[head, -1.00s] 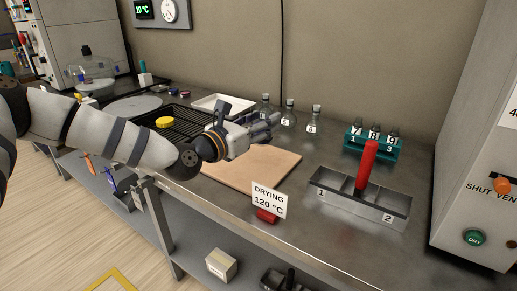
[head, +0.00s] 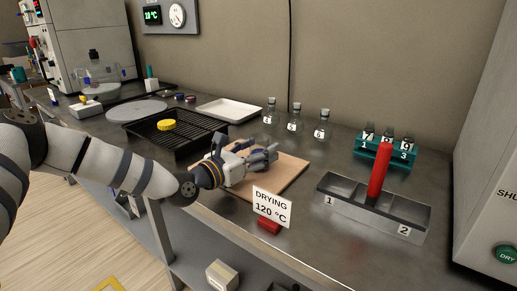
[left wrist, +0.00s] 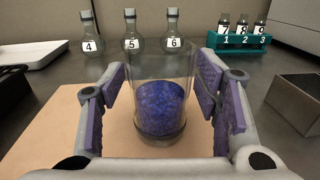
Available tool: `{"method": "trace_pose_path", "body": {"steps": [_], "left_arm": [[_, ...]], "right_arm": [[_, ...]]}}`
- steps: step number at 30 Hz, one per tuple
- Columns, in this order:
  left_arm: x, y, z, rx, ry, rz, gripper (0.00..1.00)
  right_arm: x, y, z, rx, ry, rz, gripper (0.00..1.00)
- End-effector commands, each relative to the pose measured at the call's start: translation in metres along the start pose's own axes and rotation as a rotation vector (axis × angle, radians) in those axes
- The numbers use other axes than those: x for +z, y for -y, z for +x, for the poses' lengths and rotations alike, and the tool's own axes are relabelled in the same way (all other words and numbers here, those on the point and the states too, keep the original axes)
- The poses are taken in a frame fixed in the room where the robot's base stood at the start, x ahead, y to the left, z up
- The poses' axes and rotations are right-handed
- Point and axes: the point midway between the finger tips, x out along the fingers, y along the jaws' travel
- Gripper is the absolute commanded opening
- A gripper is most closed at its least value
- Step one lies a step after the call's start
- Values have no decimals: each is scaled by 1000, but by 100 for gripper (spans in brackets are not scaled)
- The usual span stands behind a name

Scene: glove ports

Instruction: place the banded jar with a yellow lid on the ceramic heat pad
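My left gripper (head: 262,160) is low over a tan square board (head: 288,181). In the left wrist view its fingers (left wrist: 165,95) stand on both sides of a clear glass jar (left wrist: 160,62) with blue-purple grains and a dark band near its base. Slim gaps seem to show beside the glass, so the gripper looks open around it. No lid shows on this jar. A yellow lid-like disc (head: 167,125) lies on a black rack (head: 196,140). A grey round plate (head: 137,110) lies behind the rack; I cannot tell which surface is the ceramic heat pad. My right gripper is out of view.
Numbered flasks (head: 296,120) stand behind the board, with a white tray (head: 229,109) to their left. A "DRYING 120 °C" sign (head: 271,206) stands at the front edge.

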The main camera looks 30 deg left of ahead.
Motion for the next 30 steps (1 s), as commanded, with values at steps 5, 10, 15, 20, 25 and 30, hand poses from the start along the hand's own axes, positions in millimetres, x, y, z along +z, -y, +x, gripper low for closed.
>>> {"method": "trace_pose_path", "body": {"steps": [5,10,15,20,25,30], "left_arm": [[0,0,0,0,1,0,62],[6,0,0,0,3,-1,62],[11,-1,-32,2,7,-3,62],[13,-2,-75,5,11,-2,62],[11,-1,-109,3,9,-1,62],[6,0,-120,0,3,0,62]], "right_arm": [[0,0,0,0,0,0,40],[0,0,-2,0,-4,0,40],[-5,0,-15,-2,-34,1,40],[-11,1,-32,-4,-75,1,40],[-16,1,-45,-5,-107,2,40],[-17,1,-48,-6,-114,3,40]]}}
